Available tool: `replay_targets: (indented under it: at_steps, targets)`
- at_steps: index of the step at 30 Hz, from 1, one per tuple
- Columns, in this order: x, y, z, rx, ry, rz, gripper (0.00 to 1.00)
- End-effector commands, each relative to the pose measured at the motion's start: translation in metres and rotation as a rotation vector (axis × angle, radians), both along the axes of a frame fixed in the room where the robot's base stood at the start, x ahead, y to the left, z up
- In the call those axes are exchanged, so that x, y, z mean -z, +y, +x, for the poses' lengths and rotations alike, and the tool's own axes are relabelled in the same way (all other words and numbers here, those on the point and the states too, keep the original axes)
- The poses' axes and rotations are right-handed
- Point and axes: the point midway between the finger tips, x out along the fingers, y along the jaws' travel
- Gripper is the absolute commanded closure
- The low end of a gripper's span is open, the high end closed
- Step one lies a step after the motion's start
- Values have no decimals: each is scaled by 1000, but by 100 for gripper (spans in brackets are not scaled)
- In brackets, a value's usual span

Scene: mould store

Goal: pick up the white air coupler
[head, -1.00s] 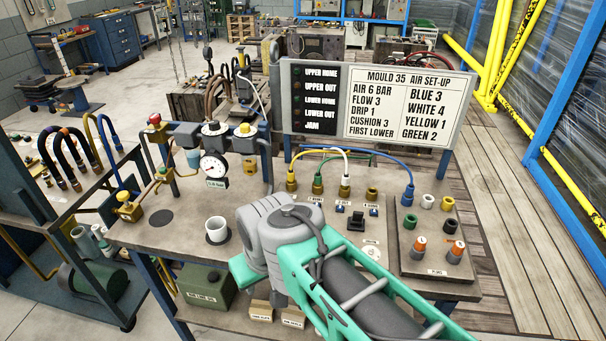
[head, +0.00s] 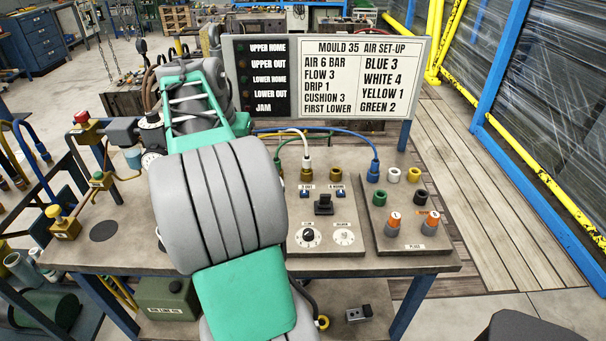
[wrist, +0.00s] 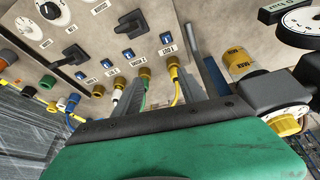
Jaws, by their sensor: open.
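The white air coupler (head: 306,163) sits upright on a brass port at the back of the bench panel, with a white hose arching from it. It also shows in the wrist view (wrist: 118,96), just left of the left finger and apart from the right one. My gripper (wrist: 172,76) is open, its two grey fingers pointing towards the row of ports. The green-hose and yellow-hose couplers (wrist: 173,68) appear between the fingers. Nothing is held. In the head view my arm hides the gripper and the yellow coupler.
An empty brass port (head: 336,174) stands right of the white coupler. A blue coupler (head: 375,168) is on the right panel, among coloured sockets and orange-topped plugs (head: 393,222). The set-up sign (head: 368,78) stands behind. A yellow-capped regulator (wrist: 238,62) is right of my fingers.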

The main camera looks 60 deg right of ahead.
Motion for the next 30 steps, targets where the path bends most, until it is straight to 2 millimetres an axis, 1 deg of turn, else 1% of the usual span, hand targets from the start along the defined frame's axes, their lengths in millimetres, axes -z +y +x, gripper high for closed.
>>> replay_targets:
  at_steps: [1, 3, 4, 6, 9, 14, 19, 22, 24, 30]
  targets:
    - [17, -50, -24, 152, -7, -3, 51]
    - [23, -96, -55, 316, -21, -9, 51]
    - [26, -111, -66, 369, -26, -12, 51]
    - [30, -132, -86, 453, -34, -15, 51]
    - [37, -145, -97, 499, -41, -17, 51]
    - [57, -153, -101, 499, -39, -17, 51]
    - [83, -161, -111, 498, -40, -17, 51]
    - [96, -167, -111, 496, -41, -18, 51]
    - [100, -168, -110, 495, -42, -19, 51]
    - [100, -169, -110, 494, -42, -19, 52]
